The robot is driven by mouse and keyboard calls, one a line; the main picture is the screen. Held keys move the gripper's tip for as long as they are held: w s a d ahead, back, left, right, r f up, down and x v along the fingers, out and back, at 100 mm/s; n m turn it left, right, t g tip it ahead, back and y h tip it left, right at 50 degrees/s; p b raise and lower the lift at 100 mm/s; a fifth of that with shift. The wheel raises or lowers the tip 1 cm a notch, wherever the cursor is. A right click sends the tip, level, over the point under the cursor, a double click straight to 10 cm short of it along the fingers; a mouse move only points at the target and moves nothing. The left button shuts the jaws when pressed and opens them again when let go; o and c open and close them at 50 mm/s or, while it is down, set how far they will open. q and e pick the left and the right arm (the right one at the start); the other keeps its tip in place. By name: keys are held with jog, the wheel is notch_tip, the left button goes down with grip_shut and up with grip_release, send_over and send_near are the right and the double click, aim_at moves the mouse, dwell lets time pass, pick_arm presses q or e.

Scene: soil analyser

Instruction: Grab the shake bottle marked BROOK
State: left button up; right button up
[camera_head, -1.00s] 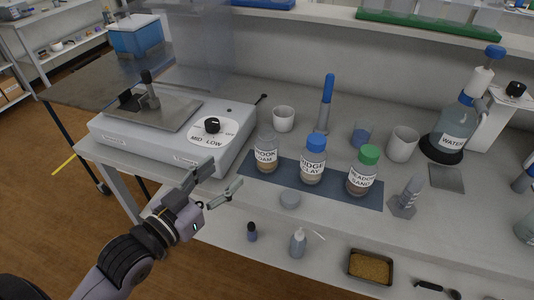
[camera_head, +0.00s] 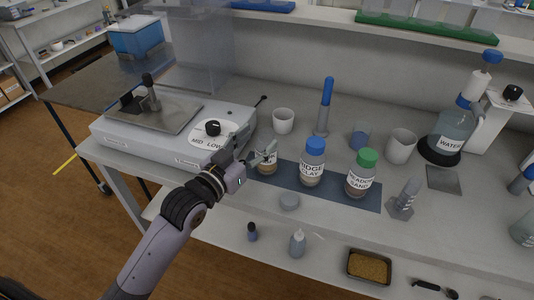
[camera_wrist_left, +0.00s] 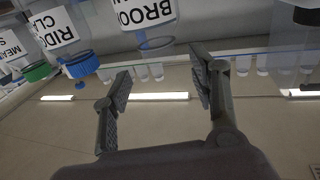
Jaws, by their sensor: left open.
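The BROOK bottle (camera_head: 266,168), with pale brown contents, stands at the left end of a dark blue mat (camera_head: 330,195), partly hidden by my left gripper (camera_head: 256,154). In the left wrist view the BROOK label (camera_wrist_left: 143,14) and a clear, capless rim show at the top. The left gripper (camera_wrist_left: 160,75) is open and empty there, its fingers either side of the bottle's line. I cannot tell whether either finger touches it. Beside it stand the blue-capped RIDGE CLAY bottle (camera_head: 312,165) and the green-capped MEADOW SAND bottle (camera_head: 361,175). My right gripper is not in view.
A shaker machine (camera_head: 150,143) with a dial is left of the bottles. White cups (camera_head: 283,120) and a blue-handled tool (camera_head: 326,100) stand behind. A WATER bottle (camera_head: 452,125) stands right.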

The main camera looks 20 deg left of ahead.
aim_at(262, 136)
pick_arm(q)
jog(key=x, duration=0.5)
jog(key=shift+f+p, duration=0.25)
jog(key=shift+p, duration=0.15)
jog(key=shift+c, duration=0.3)
grip_shut()
